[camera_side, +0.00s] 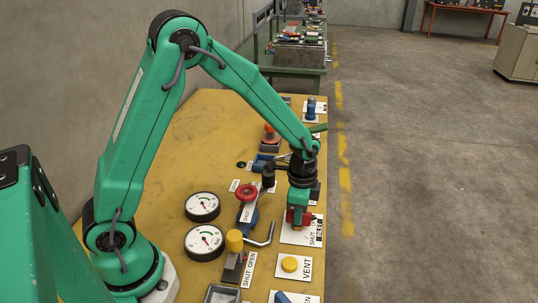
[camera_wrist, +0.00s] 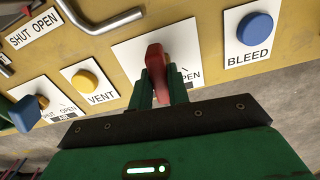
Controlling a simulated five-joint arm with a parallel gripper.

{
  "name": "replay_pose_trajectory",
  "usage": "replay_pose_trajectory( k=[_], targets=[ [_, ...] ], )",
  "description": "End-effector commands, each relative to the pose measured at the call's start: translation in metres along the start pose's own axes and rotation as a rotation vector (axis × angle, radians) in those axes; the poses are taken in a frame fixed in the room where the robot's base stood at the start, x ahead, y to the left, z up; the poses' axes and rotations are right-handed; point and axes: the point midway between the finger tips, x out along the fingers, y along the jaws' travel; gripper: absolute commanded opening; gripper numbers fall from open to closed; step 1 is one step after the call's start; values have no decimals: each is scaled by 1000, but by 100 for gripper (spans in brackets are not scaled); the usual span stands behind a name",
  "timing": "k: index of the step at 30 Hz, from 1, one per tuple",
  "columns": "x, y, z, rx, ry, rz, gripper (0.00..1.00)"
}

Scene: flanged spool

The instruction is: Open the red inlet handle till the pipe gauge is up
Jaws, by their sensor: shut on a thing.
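The red inlet handle (camera_wrist: 156,60) stands on a white SHUT/OPEN plate (camera_wrist: 130,52) in the wrist view. My gripper (camera_wrist: 163,80) is shut on it, with a green finger on each side. In the side view my gripper (camera_side: 298,212) points down over the plate marked INLET (camera_side: 316,236), and the fingers partly hide the handle. Two round white gauges (camera_side: 203,207) (camera_side: 204,242) lie to the left on the yellow bench. Their dial labels are too small to read, so I cannot tell which is the pipe gauge.
A yellow VENT button (camera_side: 289,264) and a blue BLEED button (camera_wrist: 254,27) flank the inlet plate. A red knob (camera_side: 247,191) and a yellow-topped lever unit (camera_side: 235,240) stand left of my gripper. A second handle on a SHUT/OPEN plate shows at the wrist view's left.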

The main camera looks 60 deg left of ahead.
Motion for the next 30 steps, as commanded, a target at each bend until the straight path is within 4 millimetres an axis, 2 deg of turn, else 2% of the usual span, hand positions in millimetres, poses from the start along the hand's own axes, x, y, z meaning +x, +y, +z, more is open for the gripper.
replay_pose_trajectory(
  k=[21, 30],
  targets=[
    [-1, 0, 0, -664, 0, 0, 0],
    [-1, 0, 0, -840, 0, 0, 0]
  ],
)
